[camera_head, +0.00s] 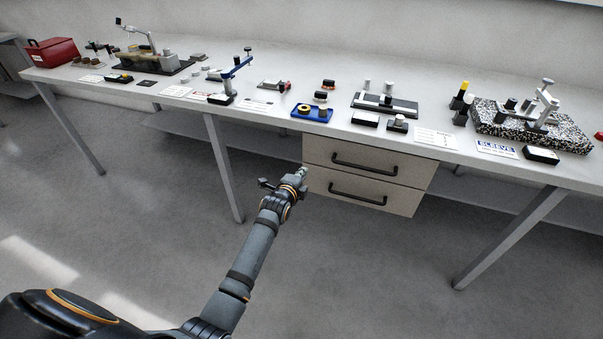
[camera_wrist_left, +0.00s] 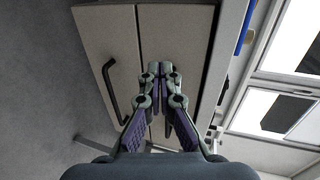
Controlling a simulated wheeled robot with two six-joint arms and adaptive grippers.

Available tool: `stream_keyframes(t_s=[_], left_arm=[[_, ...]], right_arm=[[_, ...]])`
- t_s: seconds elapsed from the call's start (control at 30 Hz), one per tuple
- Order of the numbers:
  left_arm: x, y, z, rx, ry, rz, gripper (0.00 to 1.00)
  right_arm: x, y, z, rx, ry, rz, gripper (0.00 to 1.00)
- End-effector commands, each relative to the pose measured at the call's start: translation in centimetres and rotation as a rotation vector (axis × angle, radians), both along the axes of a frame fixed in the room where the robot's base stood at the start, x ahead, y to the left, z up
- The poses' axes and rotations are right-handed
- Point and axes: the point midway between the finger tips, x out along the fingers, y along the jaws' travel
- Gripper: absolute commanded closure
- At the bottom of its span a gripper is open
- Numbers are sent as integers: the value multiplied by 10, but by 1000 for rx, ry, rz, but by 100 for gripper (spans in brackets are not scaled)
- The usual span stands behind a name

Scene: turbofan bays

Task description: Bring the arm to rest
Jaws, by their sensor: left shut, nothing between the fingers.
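My left arm comes in from the lower left in the head view. Its gripper (camera_head: 302,172) is in front of the bench's drawers, below the bench top edge. In the left wrist view the two fingers of the left gripper (camera_wrist_left: 160,72) are together at their tips, with nothing between them. The drawer unit (camera_head: 366,160) with two dark handles is behind it in the head view. The drawer fronts (camera_wrist_left: 172,35) also show in the left wrist view, beyond the fingertips. I cannot tell how close the tips are to them. My right gripper is not in view.
The long grey bench (camera_head: 235,118) bears several fixtures, a blue tray (camera_head: 312,112), a speckled block (camera_head: 530,125) and a red box (camera_head: 52,52). Bench legs (camera_head: 224,165) stand left and right of the drawers. The floor (camera_head: 130,215) in front is clear.

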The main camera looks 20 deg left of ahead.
Motion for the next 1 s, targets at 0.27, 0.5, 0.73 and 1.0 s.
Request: stream_keyframes(t_s=[0.27, 0.5, 0.73, 1.0], left_arm=[[-5, 0, 1, 0, 1, 0, 100], [-20, 2, -36, -85, 80, 34, 100], [-127, 15, -193, -446, 400, 270, 100], [-331, 35, -324, -780, 705, 718, 100]], right_arm=[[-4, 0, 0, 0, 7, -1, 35], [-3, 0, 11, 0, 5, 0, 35], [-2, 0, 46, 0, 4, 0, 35], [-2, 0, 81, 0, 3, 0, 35]])
